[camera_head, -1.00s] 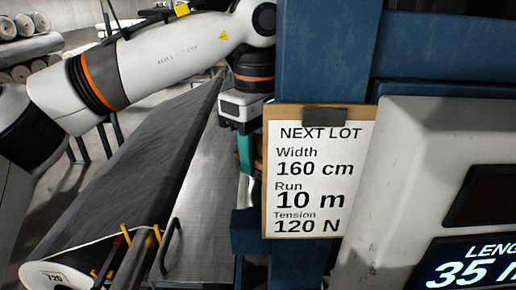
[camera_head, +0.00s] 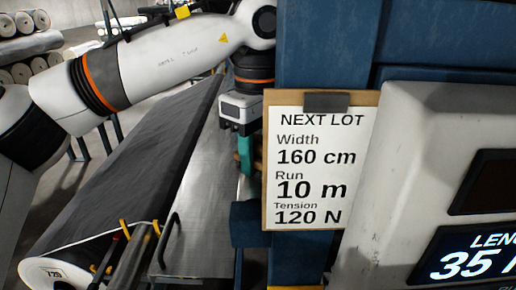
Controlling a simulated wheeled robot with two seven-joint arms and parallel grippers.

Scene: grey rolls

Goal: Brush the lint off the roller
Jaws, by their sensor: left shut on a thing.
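My left gripper (camera_head: 243,130) comes down from the left arm just left of the clipboard. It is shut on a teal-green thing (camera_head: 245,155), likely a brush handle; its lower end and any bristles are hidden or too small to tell. The gripper is over the right side of a long light grey metal surface (camera_head: 200,200). A large dark grey roll (camera_head: 130,170) lies to the left, its white end marked with a number at the bottom left. I cannot make out lint or which surface is the roller. My right gripper is not in view.
A clipboard (camera_head: 310,215) reading "NEXT LOT" hangs on a blue post (camera_head: 320,50) close right of the gripper. A grey console (camera_head: 410,130) with a length display fills the right. Yellow-tipped levers (camera_head: 125,230) and a black handle (camera_head: 170,240) stand at the front. Pale rolls (camera_head: 35,45) are stacked far left.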

